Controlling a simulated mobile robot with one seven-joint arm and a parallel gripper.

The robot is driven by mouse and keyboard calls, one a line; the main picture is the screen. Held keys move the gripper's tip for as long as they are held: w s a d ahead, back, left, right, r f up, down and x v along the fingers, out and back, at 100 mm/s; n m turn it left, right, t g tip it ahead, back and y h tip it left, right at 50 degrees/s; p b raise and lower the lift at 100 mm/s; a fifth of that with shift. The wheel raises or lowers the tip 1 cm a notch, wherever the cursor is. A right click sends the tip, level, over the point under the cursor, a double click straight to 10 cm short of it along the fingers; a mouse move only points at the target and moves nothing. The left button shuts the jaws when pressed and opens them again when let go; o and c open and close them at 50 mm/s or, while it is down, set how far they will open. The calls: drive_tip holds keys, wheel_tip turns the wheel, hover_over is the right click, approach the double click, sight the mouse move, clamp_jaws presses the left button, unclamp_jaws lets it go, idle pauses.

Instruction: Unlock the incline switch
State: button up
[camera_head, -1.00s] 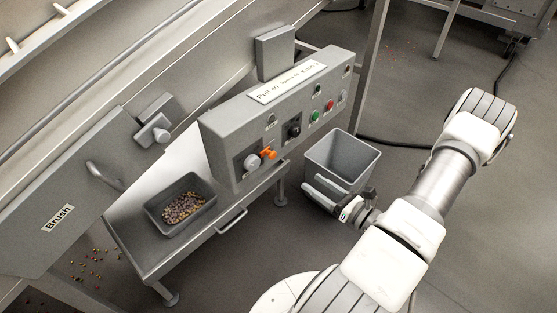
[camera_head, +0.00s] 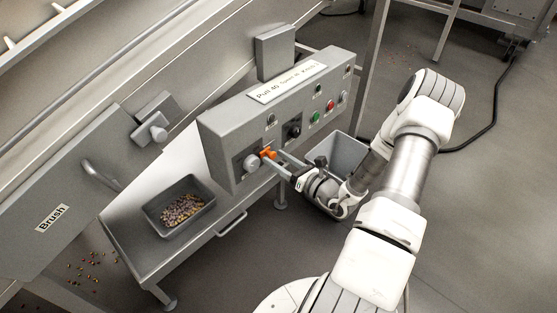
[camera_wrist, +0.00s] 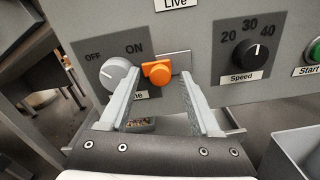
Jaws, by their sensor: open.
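The incline switch is a grey round knob (camera_wrist: 117,75) on a dark plate marked OFF and ON; its label below is partly hidden by a finger. An orange lock piece (camera_wrist: 157,73) sits just right of the knob. In the head view the knob (camera_head: 251,162) and the orange piece (camera_head: 268,154) are at the panel's lower left. My gripper (camera_head: 276,162) is open, its fingers pointing at the panel. In the wrist view the orange piece shows between the two fingertips of my gripper (camera_wrist: 158,82). I cannot tell whether either finger touches it.
The grey control panel (camera_head: 222,150) also carries a speed dial (camera_wrist: 244,55) and a green start button (camera_wrist: 316,50) to the right. A grey tray of candy (camera_head: 152,215) stands on the ledge at left. A grey bin (camera_head: 350,150) stands behind my gripper.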

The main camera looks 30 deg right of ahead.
clamp_jaws()
idle(1.4)
